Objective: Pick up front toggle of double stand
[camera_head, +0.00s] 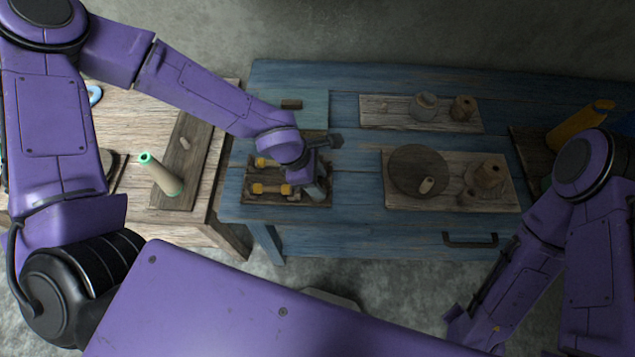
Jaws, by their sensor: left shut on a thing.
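The double stand (255,200) is a dark wooden rack at the left end of the blue table. Its front toggle (268,188) is a yellow dumbbell-like piece lying across the front of the stand. A second yellow toggle (263,162) sits behind it, partly hidden by my left wrist. My left gripper (302,191) points down over the right part of the stand. It is shut at the right end of the front toggle, and its fingertips are partly hidden. The toggle appears to be still at stand level. My right arm hangs at the lower right; its gripper does not show.
A board (397,195) with a round dark disc and wooden pieces lies to the right. Another board (376,110) with spools lies behind. The blue table (355,215) is bare between stand and boards.

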